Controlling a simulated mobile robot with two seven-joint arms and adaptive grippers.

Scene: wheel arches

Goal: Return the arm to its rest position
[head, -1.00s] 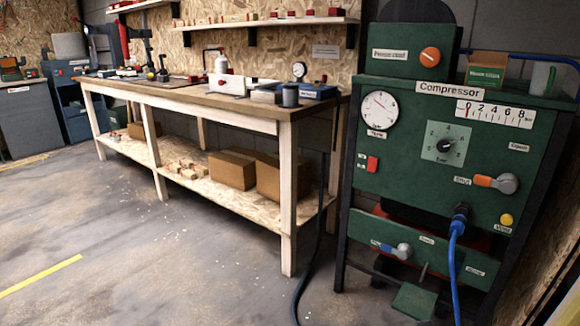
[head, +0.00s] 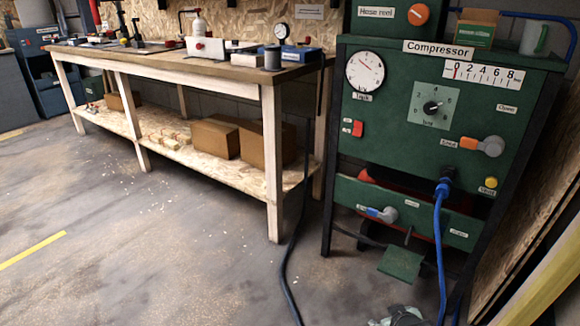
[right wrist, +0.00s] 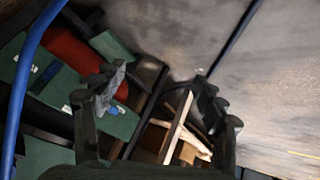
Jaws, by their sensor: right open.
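My right gripper (right wrist: 158,88) is open, with its two dark fingers spread and nothing between them in the right wrist view. In the head view, a small grey part at the bottom edge (head: 402,316) looks like the top of this gripper, in front of the green compressor (head: 385,130). The rest of the right arm is out of the picture. My left gripper is not in view.
A blue hose (head: 439,250) hangs from the compressor and passes close to my right gripper in the wrist view. A dark cable (head: 284,268) lies on the floor. The workbench (head: 272,165) stands left of the compressor. Open floor (head: 160,255) lies in front.

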